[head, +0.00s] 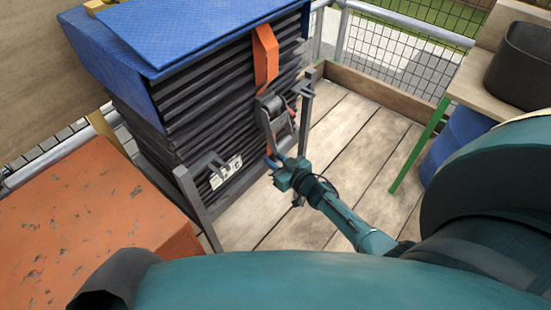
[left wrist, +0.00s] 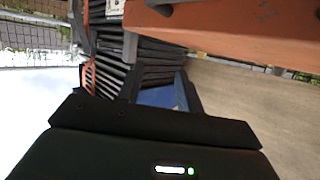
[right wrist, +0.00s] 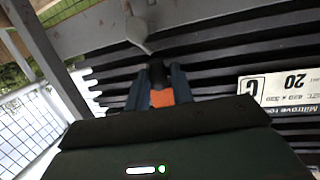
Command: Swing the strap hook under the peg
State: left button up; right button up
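An orange strap (head: 265,58) runs down the front of the stack of dark tiles (head: 195,110), through a dark ratchet (head: 275,112). My right gripper (head: 273,166) is at the strap's lower end, low at the front of the stack. In the right wrist view its fingers close on the dark strap hook (right wrist: 157,75), with orange strap (right wrist: 162,98) between them. A grey peg with a rounded end (right wrist: 138,32) stands just beyond the fingertips, apart from the hook. My left gripper (left wrist: 160,85) is open and empty; it is out of the head view.
A blue cover (head: 190,32) lies over the stack. A worn orange surface (head: 95,220) stands at the left. A bench with green legs (head: 420,145) and a black bucket (head: 520,65) is at the right. Bare planks (head: 345,135) lie between.

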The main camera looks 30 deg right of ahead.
jog(key=o, duration=0.3)
jog(key=shift+o, duration=0.2)
pick_arm(q)
jog(key=shift+n+t, duration=0.3)
jog(key=shift+n, duration=0.5)
jog(key=r+p, duration=0.1)
jog(key=a+r+p, duration=0.1)
jog(key=r, duration=0.1)
jog(key=r+p, duration=0.1)
jog(key=p, duration=0.1)
jog(key=shift+s+a+r, duration=0.35)
jog(key=shift+s+a, duration=0.05)
pick_arm(e)
jog(key=v, duration=1.3)
jog(key=shift+r, duration=0.1)
pick_arm(q)
jog(key=shift+d, duration=0.15)
pick_arm(e)
jog(key=shift+s, duration=0.1)
